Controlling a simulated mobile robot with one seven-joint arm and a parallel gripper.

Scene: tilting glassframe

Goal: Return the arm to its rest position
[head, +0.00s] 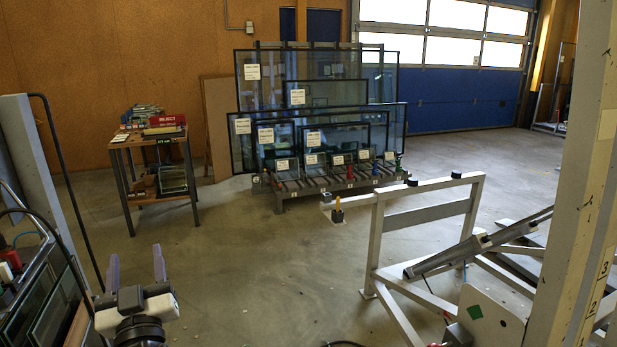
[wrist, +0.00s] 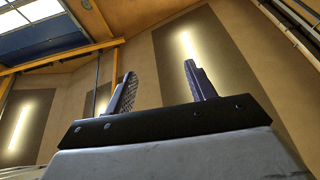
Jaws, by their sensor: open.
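My gripper (head: 136,270) is at the lower left of the head view, with its two fingers pointing up and apart. Nothing is between them. It is held in the air over the concrete floor, in front of the small table. In the wrist view my gripper (wrist: 160,90) also shows open and empty, with the tan wall and lit panels behind it. My arm below the wrist is mostly out of view.
A rack with glass panes (head: 320,135) stands at the back centre. A small table (head: 120,143) is at the left. A pale metal frame (head: 430,215) stands at the right. Framed glass panes (head: 50,305) are close to my gripper at lower left. The middle floor is clear.

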